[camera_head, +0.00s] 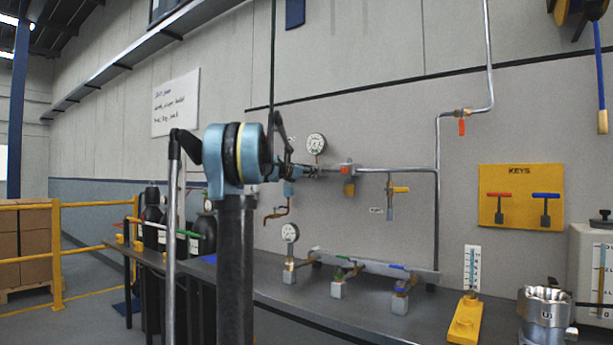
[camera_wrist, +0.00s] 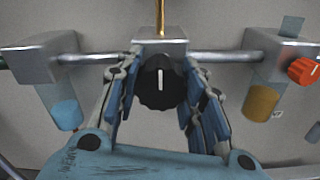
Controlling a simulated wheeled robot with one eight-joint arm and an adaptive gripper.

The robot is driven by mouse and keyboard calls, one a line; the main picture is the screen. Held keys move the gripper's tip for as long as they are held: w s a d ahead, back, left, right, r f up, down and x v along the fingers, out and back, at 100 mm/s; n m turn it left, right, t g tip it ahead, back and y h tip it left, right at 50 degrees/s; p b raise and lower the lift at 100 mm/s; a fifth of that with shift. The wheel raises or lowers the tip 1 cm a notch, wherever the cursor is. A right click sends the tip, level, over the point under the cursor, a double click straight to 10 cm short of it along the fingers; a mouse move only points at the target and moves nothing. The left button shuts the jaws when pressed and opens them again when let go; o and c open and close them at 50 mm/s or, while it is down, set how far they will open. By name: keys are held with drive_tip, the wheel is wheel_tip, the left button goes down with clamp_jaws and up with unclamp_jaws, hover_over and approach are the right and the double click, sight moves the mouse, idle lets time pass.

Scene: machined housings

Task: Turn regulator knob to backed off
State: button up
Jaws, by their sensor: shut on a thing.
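The regulator knob (camera_wrist: 160,82) is black and ribbed, with a white pointer line that stands upright in the wrist view. It sits on the front of a grey metal block (camera_wrist: 160,46) in a horizontal pipe. My gripper (camera_wrist: 161,92) is shut on the knob, with one blue-padded finger on its left side and one on its right. In the head view my gripper (camera_head: 300,170) is at the wall pipe, just below a round pressure gauge (camera_head: 316,143). There the knob is hidden behind my gripper and arm.
An orange-red knob (camera_wrist: 304,71) is on the block to the right, above a yellow-brown bowl (camera_wrist: 262,102). A blue bowl (camera_wrist: 66,114) hangs at left. A valve manifold (camera_head: 375,265) and another gauge (camera_head: 290,233) stand on the bench below. A yellow key board (camera_head: 521,211) is at right.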

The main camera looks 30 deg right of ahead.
drive_tip(key=o, duration=1.1)
drive_tip(key=shift+w+a, duration=0.1)
drive_tip(key=shift+w, duration=0.1)
drive_tip(key=shift+s, duration=0.1)
drive_tip(key=v, duration=1.1)
drive_tip(key=shift+s+a+f, duration=0.1)
drive_tip(key=shift+a, duration=0.3)
